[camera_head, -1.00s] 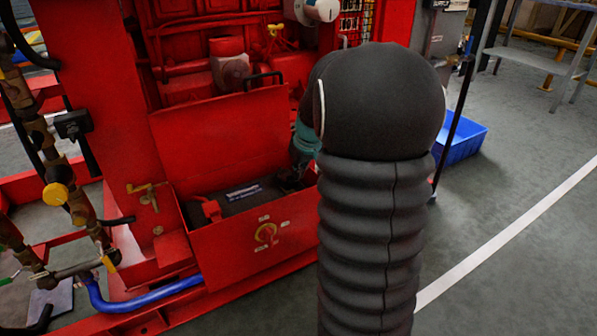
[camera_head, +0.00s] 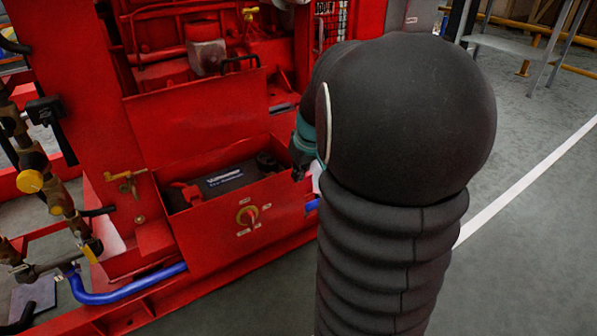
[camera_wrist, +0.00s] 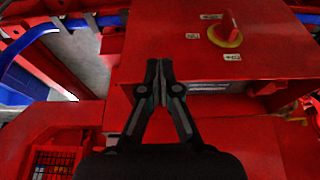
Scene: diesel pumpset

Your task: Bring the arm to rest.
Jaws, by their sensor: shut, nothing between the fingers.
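My gripper (camera_wrist: 160,78) shows in the wrist view with its two dark fingers together at the tips and nothing between them. It is in front of the red battery box (camera_wrist: 185,62), whose red rotary switch (camera_wrist: 228,30) on a yellow plate is above and right of the fingertips. In the head view my dark, ribbed arm fills the right of the middle, and the gripper (camera_head: 299,165) is mostly hidden behind it, near the box's right end. The black battery (camera_head: 225,180) sits in the open box, with a red terminal cover (camera_head: 187,194) at its left.
The red pumpset frame (camera_head: 75,70) stands behind and left of the box. A blue hose (camera_head: 125,293) runs low along it. Pipework with a yellow cap (camera_head: 30,181) is at the far left. The grey floor (camera_head: 540,240) at right is clear, with a white line (camera_head: 525,183).

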